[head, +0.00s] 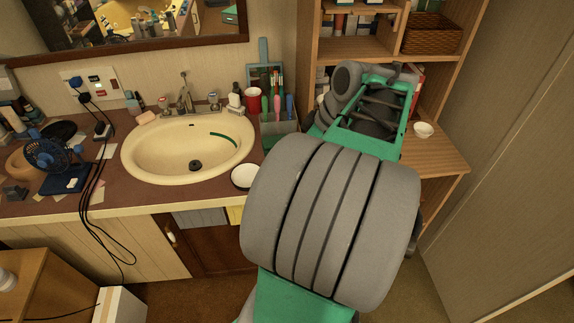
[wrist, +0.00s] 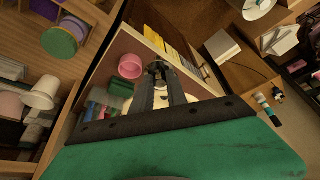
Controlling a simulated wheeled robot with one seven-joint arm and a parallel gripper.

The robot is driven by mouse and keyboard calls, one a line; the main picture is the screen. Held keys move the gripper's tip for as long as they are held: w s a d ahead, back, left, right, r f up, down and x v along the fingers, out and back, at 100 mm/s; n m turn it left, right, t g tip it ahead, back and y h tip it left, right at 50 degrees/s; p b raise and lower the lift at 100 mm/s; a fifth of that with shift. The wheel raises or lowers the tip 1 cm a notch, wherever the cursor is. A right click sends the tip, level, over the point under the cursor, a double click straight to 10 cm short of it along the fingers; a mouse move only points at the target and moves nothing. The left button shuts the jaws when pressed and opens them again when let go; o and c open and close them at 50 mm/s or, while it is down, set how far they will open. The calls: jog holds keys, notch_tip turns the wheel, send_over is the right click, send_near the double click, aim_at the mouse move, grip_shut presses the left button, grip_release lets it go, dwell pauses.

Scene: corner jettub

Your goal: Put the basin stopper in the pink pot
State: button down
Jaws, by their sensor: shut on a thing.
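My gripper (wrist: 158,80) shows in the wrist view with its two dark fingers close together. It is shut on a small dark piece at the fingertips, which looks like the basin stopper (wrist: 157,68). The fingers hide part of it. The pink pot (wrist: 131,66) is just left of the fingertips in the wrist view, with its open round top showing. The stopper appears beside the pot in the picture, not inside it; the height between them is hard to tell. In the head view my arm hides the fingertips, and I cannot make out the pink pot.
The cream basin (head: 188,148) has a dark drain spot at its bottom. A red cup (head: 253,100), a brush holder (head: 279,128) and a white bowl (head: 242,177) stand right of it. The wooden shelf unit (head: 445,160) bears a small white bowl (head: 423,130).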

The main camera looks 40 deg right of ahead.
jog(key=w+d+f+p, duration=0.1)
jog(key=w+d+f, duration=0.1)
jog(key=w+f, duration=0.2)
jog(key=w+d+f+p, duration=0.1)
jog(key=w+d+f, duration=0.1)
jog(key=w+f, duration=0.2)
jog(key=w+d+f+p, duration=0.1)
jog(key=w+d+f, duration=0.1)
jog(key=w+f, duration=0.2)
jog(key=shift+w+f, duration=0.2)
jog(key=shift+f, duration=0.45)
jog(key=c, duration=1.3)
grip_release()
